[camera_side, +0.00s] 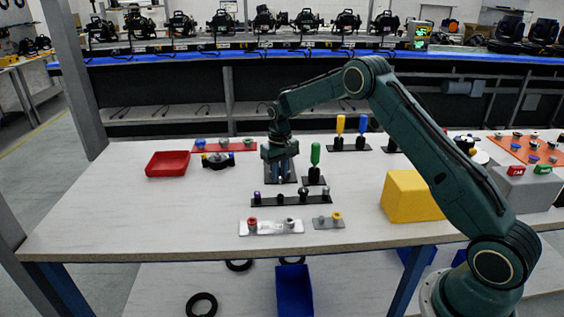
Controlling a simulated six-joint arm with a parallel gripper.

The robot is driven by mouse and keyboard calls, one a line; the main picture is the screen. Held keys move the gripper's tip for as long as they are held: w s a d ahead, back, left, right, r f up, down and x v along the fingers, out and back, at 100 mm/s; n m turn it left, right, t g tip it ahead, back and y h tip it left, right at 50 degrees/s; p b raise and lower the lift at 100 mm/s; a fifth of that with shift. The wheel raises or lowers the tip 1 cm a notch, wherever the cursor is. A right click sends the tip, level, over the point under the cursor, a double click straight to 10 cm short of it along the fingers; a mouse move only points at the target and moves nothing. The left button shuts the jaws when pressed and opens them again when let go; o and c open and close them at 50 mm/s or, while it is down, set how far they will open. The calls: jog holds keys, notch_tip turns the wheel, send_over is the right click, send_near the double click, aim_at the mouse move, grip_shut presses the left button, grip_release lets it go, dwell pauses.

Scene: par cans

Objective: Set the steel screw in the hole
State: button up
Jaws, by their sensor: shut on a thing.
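My gripper (280,176) points down over a dark plate (299,179) in the middle of the table. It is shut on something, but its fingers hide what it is. Small steel-coloured pieces, which may be screws, sit on a white plate (267,229), on a small grey plate (328,224) and on a long dark strip (290,201) at the front. The white plate also carries a red-topped piece (252,222), and the grey plate a yellow-topped one (337,216). I cannot tell which piece is the steel screw or which hole is meant.
A green-handled tool (315,155) stands upright just right of my gripper. Yellow-handled (340,125) and blue-handled (362,124) tools stand behind. A red tray (167,164) lies left, a yellow block (405,196) right. The front left tabletop is clear.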

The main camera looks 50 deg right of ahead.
jog(key=s+a+r, duration=0.1)
jog(key=s+a, duration=0.1)
jog(key=a, duration=1.3)
jog(key=shift+s+d, duration=0.1)
jog(key=shift+f, duration=2.8)
jog(key=shift+f, duration=0.15)
jog(key=o, duration=0.5)
jog(key=o, duration=0.5)
